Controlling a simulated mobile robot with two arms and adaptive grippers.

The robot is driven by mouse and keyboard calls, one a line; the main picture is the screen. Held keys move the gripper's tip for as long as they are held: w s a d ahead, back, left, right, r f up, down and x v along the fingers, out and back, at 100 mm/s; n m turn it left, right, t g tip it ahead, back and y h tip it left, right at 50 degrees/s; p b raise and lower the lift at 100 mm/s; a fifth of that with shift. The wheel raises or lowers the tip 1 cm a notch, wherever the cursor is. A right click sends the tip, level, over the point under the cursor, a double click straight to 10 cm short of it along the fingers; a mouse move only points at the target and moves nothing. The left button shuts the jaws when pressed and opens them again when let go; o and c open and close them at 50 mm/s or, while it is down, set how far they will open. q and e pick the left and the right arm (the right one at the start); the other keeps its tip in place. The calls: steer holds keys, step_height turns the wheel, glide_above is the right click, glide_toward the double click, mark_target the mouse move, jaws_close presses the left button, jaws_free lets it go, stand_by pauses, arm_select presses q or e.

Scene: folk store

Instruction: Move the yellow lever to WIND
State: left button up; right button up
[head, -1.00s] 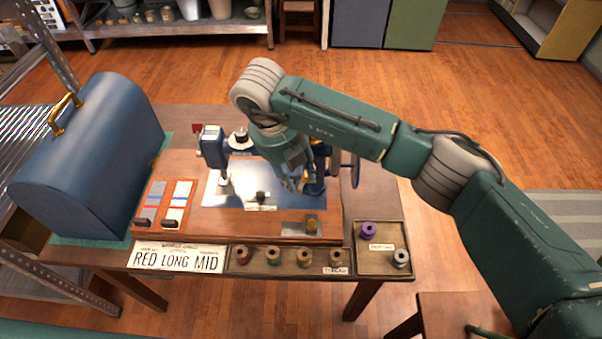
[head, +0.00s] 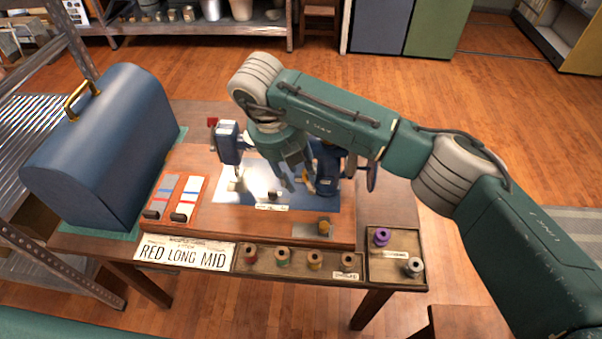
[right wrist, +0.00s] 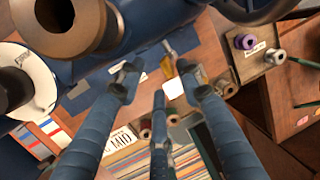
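A blue sewing machine (head: 327,172) stands on a wooden base on the table, partly hidden behind my right arm. My right gripper (head: 290,183) points down in front of the machine. In the right wrist view its fingers (right wrist: 158,78) are apart with nothing held between them. I cannot tell whether a finger touches the lever. The WIND marking is not readable. My left gripper is out of view.
A blue domed case (head: 100,150) stands at the table's left. A card reading RED LONG MID (head: 185,253) and a tray of thread spools (head: 297,272) line the front edge. A smaller tray (head: 397,242) holds a purple and a grey spool. A handwheel (head: 372,178) is at the machine's right.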

stand_by(0.4)
steer(key=shift+d+r, duration=0.2)
steer(key=shift+d, duration=0.25)
steer(key=shift+r, duration=0.1)
steer(key=p+v, duration=0.3)
steer(key=v, duration=0.5)
steer(key=shift+p, duration=0.35)
stand_by(0.8)
